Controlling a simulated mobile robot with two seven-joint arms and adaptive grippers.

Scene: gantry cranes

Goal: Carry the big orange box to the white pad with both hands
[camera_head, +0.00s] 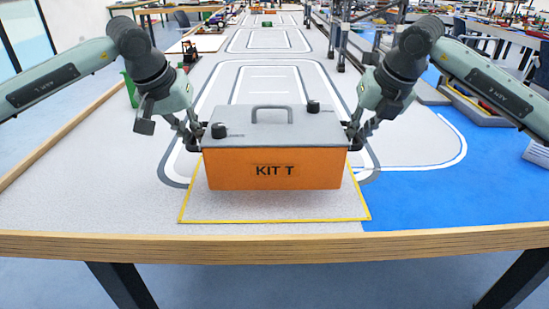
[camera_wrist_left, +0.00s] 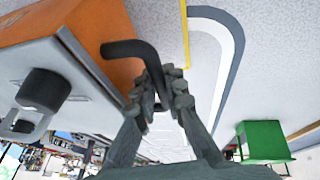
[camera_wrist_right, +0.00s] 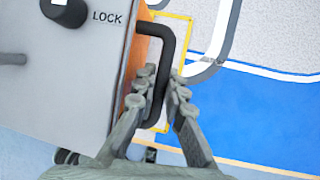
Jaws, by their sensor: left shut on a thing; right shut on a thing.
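The big orange box (camera_head: 275,170) has a grey lid, a top handle and "KIT T" on its front. It is level and appears to hang a little above the white pad (camera_head: 195,208), whose yellow border shows around its front and sides. Much of the pad is hidden under the box. My left gripper (camera_head: 193,140) is shut on the black side handle (camera_wrist_left: 140,52) at the box's left end. My right gripper (camera_head: 354,138) is shut on the black side handle (camera_wrist_right: 158,75) at its right end.
The pad lies near the wooden front edge (camera_head: 275,247) of the table. A blue area (camera_head: 440,200) with a white line lies to the right. A green bin (camera_wrist_left: 262,140) stands off to the left. Grey floor with painted lanes stretches behind the box.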

